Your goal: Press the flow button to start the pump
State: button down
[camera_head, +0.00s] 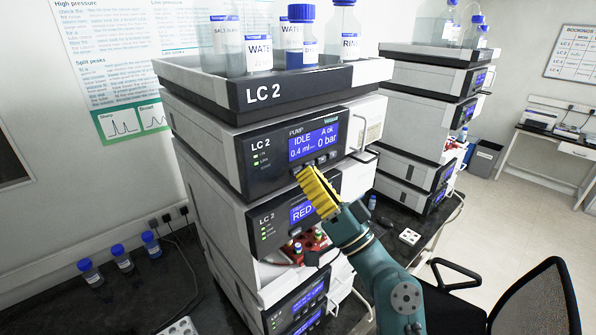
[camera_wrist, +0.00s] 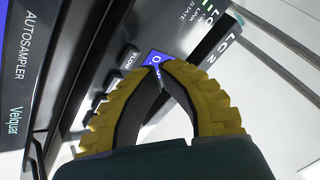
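The pump module (camera_head: 262,147) of the LC 2 stack has a blue display (camera_head: 318,141) reading IDLE, 0.4 ml and 0 bar. A row of small buttons (camera_head: 323,160) runs under it. In the wrist view the FLOW label (camera_wrist: 126,60) shows on the panel left of my fingertips, next to a corner of the blue display (camera_wrist: 154,58). My gripper (camera_head: 304,174) has yellow, black-lined fingers, and its tips meet in the wrist view (camera_wrist: 157,67) with nothing held. The tips are close to the panel's lower edge; I cannot tell whether they touch. They hide part of the button row.
The autosampler module (camera_head: 262,228) with its RED display sits below the pump. Bottles, including a blue-capped one (camera_head: 301,35), stand in the tray (camera_head: 270,96) on top. A second stack (camera_head: 415,110) stands behind right. A chair (camera_head: 535,300) is at lower right.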

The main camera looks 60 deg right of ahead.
jog(key=shift+w+f, duration=0.1)
jog(key=shift+w, duration=0.05)
jog(key=shift+w+d+b, duration=0.1)
jog(key=shift+w+b, duration=0.05)
jog(key=shift+b, duration=0.35)
jog(key=shift+w, duration=0.15)
jog(key=shift+w+d+b, duration=0.2)
jog(key=shift+w+b, duration=0.15)
jog(key=shift+b, duration=0.1)
jog(key=shift+s, duration=0.1)
dwell(0.4)
jog(key=shift+s+a, duration=0.3)
jog(key=shift+s, duration=0.4)
jog(key=shift+s+a+b, duration=0.15)
jog(key=shift+s+a, duration=0.15)
jog(key=shift+s, duration=0.45)
jog(key=shift+s+a+b, duration=0.1)
jog(key=shift+s+a, duration=0.25)
jog(key=shift+s, duration=0.45)
jog(key=shift+s+a+b, duration=0.15)
jog(key=shift+s+a, duration=0.15)
jog(key=shift+s, duration=0.45)
